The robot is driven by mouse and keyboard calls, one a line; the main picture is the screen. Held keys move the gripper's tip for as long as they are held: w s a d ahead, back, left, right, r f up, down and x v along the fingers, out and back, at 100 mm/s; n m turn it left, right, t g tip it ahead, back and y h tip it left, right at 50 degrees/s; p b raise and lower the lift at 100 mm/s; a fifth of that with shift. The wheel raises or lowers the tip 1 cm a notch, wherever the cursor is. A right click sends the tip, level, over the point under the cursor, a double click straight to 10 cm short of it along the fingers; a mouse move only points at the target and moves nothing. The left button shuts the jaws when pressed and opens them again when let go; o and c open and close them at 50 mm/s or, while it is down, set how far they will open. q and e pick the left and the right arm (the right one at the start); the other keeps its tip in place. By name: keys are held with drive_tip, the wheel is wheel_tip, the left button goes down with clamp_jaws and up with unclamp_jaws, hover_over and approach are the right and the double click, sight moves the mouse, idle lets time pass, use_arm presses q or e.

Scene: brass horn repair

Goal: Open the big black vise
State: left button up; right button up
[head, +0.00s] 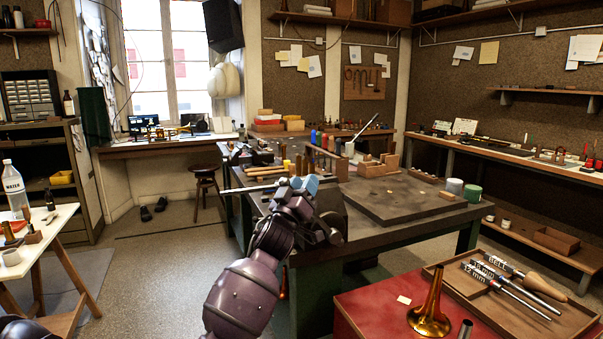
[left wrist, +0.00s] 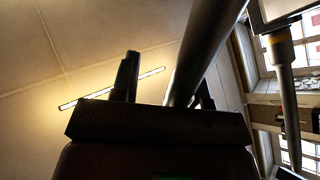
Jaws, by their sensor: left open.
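The big black vise (head: 331,197) is at the near edge of the central green workbench, largely hidden behind my left gripper. Its jaws cannot be made out. A thin pale rod (head: 245,189), which looks like its handle bar, sticks out to the left of the gripper. My left gripper (head: 296,187) is open at the vise's near side. In the left wrist view, the gripper's dark fingers (left wrist: 165,78) stand apart, and a thick metal rod (left wrist: 205,48) rises close by them. Whether it lies between them or behind them I cannot tell.
The workbench top (head: 400,197) holds several tools and wooden blocks. A red table (head: 365,310) at the front right carries a brass bell (head: 430,315) and a wooden tray (head: 560,325) of rods. A white table (head: 55,222) with a bottle stands left. Floor between is clear.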

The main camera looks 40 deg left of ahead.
use_arm(q)
drive_tip(key=shift+w+d+r+m+g+h+p, duration=0.15)
drive_tip(key=shift+w+d+r+m+h+p, duration=0.1)
drive_tip(key=shift+w+m, duration=0.15)
drive_tip(key=shift+w+d+r+m+g+h+p, duration=0.1)
drive_tip(key=shift+w+r+m+g+h+p, duration=0.05)
drive_tip(key=shift+w+m+h, duration=0.15)
use_arm(e)
wheel_tip(320, 180, up, 2)
drive_tip(key=shift+w+a+r, duration=0.1)
drive_tip(key=shift+a+r, duration=0.05)
